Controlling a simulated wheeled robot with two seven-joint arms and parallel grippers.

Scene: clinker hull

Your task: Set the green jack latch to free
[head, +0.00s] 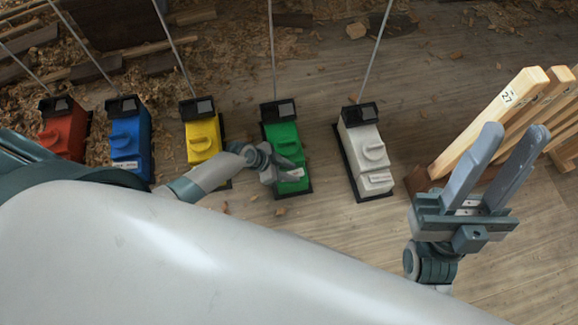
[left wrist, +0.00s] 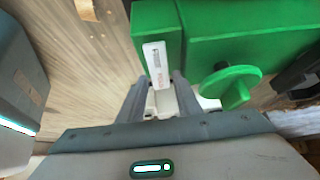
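A white latch plate with small print (left wrist: 157,64) is at the jack's near end. My left gripper (head: 287,170) is at that end; in the left wrist view its fingers (left wrist: 161,84) are apart, with the latch at and just beyond the tips. I cannot make out any contact. My right gripper (head: 518,130) is open and empty, off to the right.
Red (head: 63,130), blue (head: 129,140) and yellow (head: 203,138) jacks stand to the left, a white jack (head: 367,150) to the right. Thin rods rise from the jacks. Wooden boards (head: 490,115) lean in a rack near my right gripper. Shavings litter the floor.

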